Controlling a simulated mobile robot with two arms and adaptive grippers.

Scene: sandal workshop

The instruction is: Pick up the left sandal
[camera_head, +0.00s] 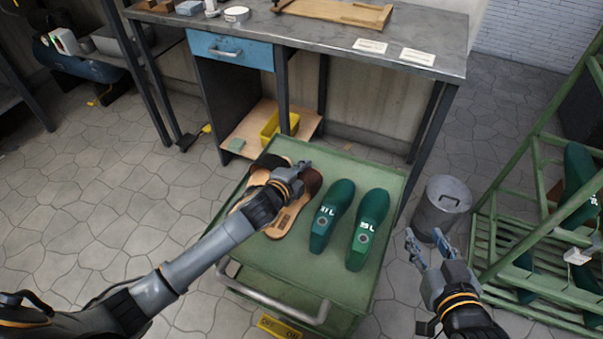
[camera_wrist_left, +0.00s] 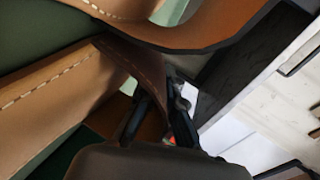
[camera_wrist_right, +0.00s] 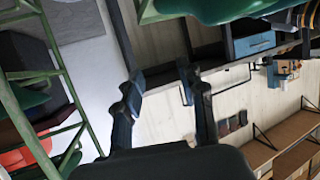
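Two tan sandals with dark brown straps lie side by side on the green cart in the head view: one further left (camera_head: 268,161) and one nearer the green lasts (camera_head: 284,222). My left gripper (camera_head: 301,169) is over the strap end of the one nearer the lasts and hides part of both. In the left wrist view, a dark brown strap (camera_wrist_left: 128,59) runs between the close-set fingers of my left gripper (camera_wrist_left: 160,105), which looks shut on it. Tan leather with white stitching fills much of that view. My right gripper (camera_head: 428,250) is open and empty, right of the cart.
A metal bin (camera_head: 440,205) and a green rack (camera_head: 535,200) stand to the right. A workbench (camera_head: 330,45) with a blue drawer is behind the cart.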

